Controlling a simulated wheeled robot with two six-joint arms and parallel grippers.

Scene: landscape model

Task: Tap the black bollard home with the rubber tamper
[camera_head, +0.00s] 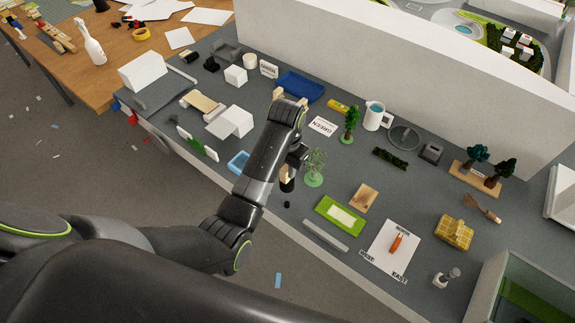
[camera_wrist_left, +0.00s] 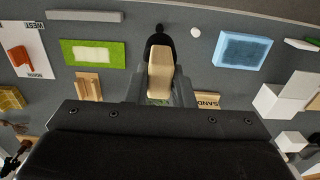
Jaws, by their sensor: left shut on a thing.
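My left gripper (camera_head: 293,163) is shut on the rubber tamper, low over the front part of the grey board. The tamper has a pale wooden handle (camera_wrist_left: 160,72) and a black head (camera_head: 287,185), which points down. A small black bollard (camera_head: 287,205) stands near the board's front edge. In the head view it shows just in front of the tamper head, with a narrow gap between them. In the left wrist view the bollard (camera_wrist_left: 159,28) shows just beyond the black head; whether they touch is unclear there. My right gripper is out of view.
A green model tree (camera_head: 314,168) stands close right of the gripper. A blue tray (camera_head: 238,162) lies to its left, and a green-bordered pad (camera_head: 340,216) to its right. A long white wall (camera_head: 400,90) bounds the back.

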